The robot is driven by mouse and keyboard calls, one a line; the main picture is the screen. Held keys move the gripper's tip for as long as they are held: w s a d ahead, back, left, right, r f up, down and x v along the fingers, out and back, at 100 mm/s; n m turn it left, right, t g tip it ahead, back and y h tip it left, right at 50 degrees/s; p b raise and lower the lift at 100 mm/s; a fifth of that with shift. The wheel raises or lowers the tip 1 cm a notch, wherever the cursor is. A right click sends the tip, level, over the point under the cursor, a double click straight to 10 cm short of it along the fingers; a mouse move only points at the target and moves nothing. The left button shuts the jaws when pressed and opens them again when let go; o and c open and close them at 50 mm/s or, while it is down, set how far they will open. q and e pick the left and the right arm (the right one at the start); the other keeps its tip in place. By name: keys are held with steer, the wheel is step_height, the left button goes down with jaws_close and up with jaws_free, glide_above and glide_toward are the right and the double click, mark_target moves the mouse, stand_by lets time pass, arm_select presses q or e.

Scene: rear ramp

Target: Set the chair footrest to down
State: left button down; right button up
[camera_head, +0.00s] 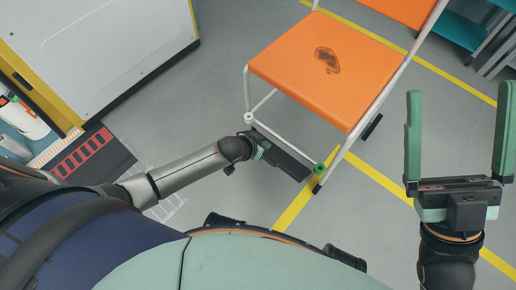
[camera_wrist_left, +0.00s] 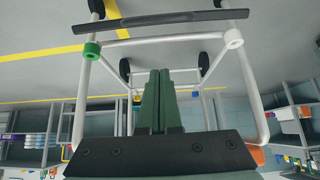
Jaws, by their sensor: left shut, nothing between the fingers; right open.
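The chair (camera_head: 325,60) has an orange seat and a white tubular frame. Its footrest (camera_head: 286,157) is a dark plate at the front, between a white collar and a green collar (camera_head: 320,168). In the left wrist view the footrest (camera_wrist_left: 160,19) shows nearly edge-on, as a thin dark bar across the front legs. My left gripper (camera_wrist_left: 158,74) is shut and empty, its green fingers pointing between the front legs. In the head view its wrist is beside the footrest and its fingertips are hidden; I cannot tell whether they touch. My right gripper (camera_head: 458,115) is open and empty, right of the chair.
A white and yellow cabinet (camera_head: 100,45) stands at the upper left. Teal shelving (camera_head: 470,28) is at the upper right. Yellow lines (camera_head: 385,178) cross the grey floor. The floor between cabinet and chair is clear.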

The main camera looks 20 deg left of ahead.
arm_select(q)
steer(key=b+x, duration=0.2)
steer(key=x, duration=0.2)
steer(key=shift+s+f, duration=0.1)
steer(key=shift+s+a+f+b, duration=0.25)
steer(key=shift+s+f+b, duration=0.15)
steer(key=shift+s+f, duration=0.45)
steer(key=shift+s+a+f, duration=0.2)
steer(key=shift+s+f, duration=0.1)
steer(key=shift+f, duration=0.2)
arm_select(e)
steer(key=f, duration=0.4)
steer(key=shift+w+a+f, duration=0.1)
steer(key=shift+a+f, duration=0.2)
steer(key=shift+f, duration=0.05)
arm_select(q)
steer(key=shift+s, duration=0.1)
arm_select(e)
steer(key=shift+d+r, duration=0.1)
